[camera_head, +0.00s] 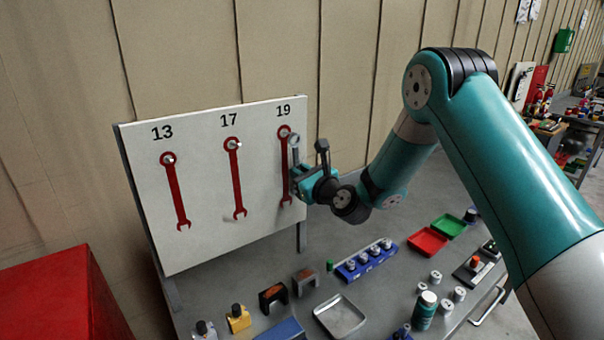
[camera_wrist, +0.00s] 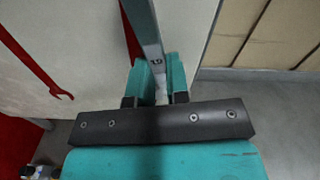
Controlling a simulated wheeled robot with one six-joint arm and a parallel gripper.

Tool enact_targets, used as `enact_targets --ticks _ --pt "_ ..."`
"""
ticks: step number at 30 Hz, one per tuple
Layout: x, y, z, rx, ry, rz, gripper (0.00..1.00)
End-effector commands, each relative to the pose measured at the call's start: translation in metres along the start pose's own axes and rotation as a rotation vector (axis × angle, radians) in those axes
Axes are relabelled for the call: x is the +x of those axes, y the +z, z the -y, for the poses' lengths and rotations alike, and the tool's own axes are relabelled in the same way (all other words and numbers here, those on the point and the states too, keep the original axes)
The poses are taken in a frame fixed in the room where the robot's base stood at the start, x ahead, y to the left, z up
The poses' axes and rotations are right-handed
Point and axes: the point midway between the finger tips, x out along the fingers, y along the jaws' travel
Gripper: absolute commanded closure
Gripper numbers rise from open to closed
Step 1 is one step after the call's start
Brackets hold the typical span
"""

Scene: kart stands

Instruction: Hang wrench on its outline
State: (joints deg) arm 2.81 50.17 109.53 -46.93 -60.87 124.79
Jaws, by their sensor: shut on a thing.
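A grey metal wrench (camera_head: 295,148) is upright in my gripper (camera_head: 297,177), in front of the white board's right edge. In the wrist view the wrench shaft (camera_wrist: 147,30) runs up between the two teal fingers of my gripper (camera_wrist: 160,78), which are shut on it.
The white board (camera_head: 205,190) also bears red outlines under 17 (camera_head: 235,180) and 13 (camera_head: 177,195), each with a peg. On the grey bench below are a blue holder (camera_head: 365,261), a metal tray (camera_head: 340,316), a red tray (camera_head: 427,241) and a green tray (camera_head: 448,226).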

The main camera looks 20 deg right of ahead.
Motion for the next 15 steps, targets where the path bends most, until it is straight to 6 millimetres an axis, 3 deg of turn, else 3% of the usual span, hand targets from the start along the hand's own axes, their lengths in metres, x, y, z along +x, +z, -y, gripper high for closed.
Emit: enact_targets --ticks 1,5,6,9,15 --pt "0.0032 0.0095 0.0014 -0.001 -0.003 0.022 1.00" --pt "0.0032 0.0101 0.0015 0.000 -0.004 0.024 1.00" --pt "0.0031 0.0102 0.0016 -0.001 -0.004 0.024 0.75" --pt "0.0026 0.0086 0.0018 -0.001 -0.004 0.020 0.54" --pt "0.0017 0.0055 0.0018 -0.001 -0.003 0.013 0.54"
